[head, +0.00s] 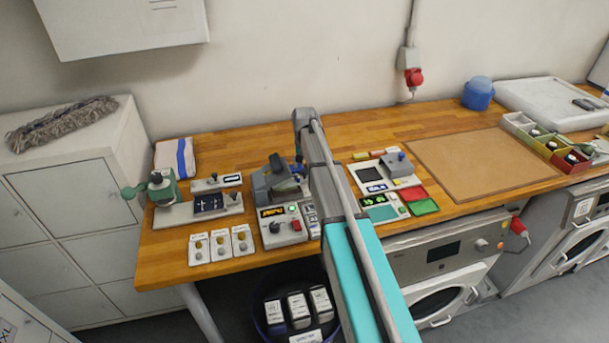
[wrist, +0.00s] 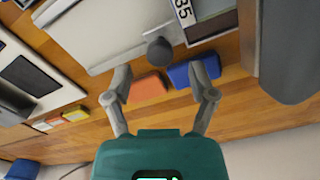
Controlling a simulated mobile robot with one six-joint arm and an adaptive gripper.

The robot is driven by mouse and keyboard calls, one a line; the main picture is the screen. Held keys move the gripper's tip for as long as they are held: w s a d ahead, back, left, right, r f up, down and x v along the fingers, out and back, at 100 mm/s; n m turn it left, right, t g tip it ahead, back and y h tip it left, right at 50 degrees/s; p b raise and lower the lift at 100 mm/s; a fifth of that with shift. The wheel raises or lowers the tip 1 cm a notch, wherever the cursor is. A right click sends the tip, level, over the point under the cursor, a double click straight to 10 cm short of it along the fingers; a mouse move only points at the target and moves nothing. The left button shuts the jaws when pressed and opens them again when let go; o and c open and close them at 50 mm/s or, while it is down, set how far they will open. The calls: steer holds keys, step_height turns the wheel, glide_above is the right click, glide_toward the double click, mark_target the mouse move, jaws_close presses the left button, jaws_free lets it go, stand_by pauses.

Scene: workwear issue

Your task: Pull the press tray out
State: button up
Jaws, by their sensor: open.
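The press looks to be the grey machine (head: 268,186) with a dark lever on the worktop, partly hidden behind my arm in the head view. In the wrist view a flat pale grey plate (wrist: 100,33), which looks like the press tray, carries a dark round knob (wrist: 160,51) at its edge. My gripper (wrist: 160,84) is open and empty, its fingers apart, with the knob just beyond the fingertips and roughly centred between them. I cannot tell any contact. The fingers are hidden in the head view.
An orange block (wrist: 150,86) and a blue block (wrist: 206,71) lie near the fingertips. A control box (head: 283,226) stands at the front of the wooden worktop (head: 380,128). Fixtures (head: 207,207) stand left, and a brown mat (head: 480,163) lies right. The worktop behind is clear.

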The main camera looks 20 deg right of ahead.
steer(key=shift+f+b, duration=1.05)
steer(key=shift+f, duration=0.3)
jaws_close()
